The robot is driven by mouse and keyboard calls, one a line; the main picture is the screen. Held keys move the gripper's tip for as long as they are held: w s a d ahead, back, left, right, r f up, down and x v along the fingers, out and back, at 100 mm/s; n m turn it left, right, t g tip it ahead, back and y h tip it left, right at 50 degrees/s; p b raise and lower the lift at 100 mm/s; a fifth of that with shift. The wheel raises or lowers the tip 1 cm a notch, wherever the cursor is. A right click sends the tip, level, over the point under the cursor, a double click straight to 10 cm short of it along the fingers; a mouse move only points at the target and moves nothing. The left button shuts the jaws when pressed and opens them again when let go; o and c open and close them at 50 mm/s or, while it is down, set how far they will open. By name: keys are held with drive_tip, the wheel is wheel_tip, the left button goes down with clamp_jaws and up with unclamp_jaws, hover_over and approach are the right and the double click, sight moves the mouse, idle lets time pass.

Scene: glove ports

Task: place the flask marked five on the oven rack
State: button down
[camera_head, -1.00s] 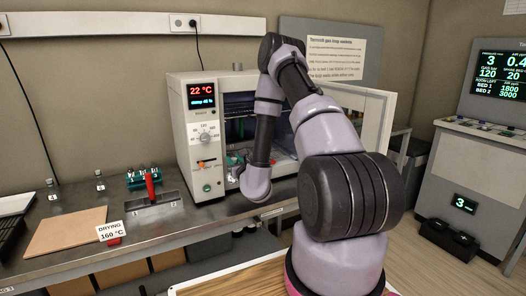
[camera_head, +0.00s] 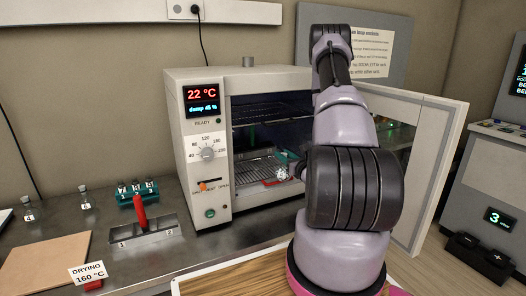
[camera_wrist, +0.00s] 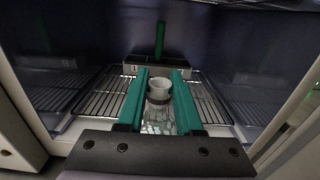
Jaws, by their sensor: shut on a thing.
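My gripper (camera_wrist: 160,74) has teal fingers shut on a small clear glass flask (camera_wrist: 159,112). The flask looks upright between the fingers; I cannot read its mark. In the head view my gripper (camera_head: 287,160) is inside the open oven (camera_head: 203,140), partly hidden by my arm, with the flask (camera_head: 281,174) small below it. The wire oven rack (camera_wrist: 98,98) lies beneath the gripper and flask in the wrist view. I cannot tell whether the flask touches it.
A holder (camera_wrist: 152,66) with a green upright handle stands on the rack ahead. The oven door (camera_head: 425,175) is open at the right. On the bench are a teal flask stand (camera_head: 138,193), a red-handled holder (camera_head: 143,230), two small flasks and a drying sign (camera_head: 88,273).

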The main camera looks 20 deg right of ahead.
drive_tip(key=w+f, duration=0.1)
drive_tip(key=w, duration=1.3)
drive_tip(key=shift+w+a+f, duration=0.25)
drive_tip(key=c, duration=0.6)
unclamp_jaws()
drive_tip(key=shift+f, duration=0.15)
drive_tip(key=shift+o, duration=0.2)
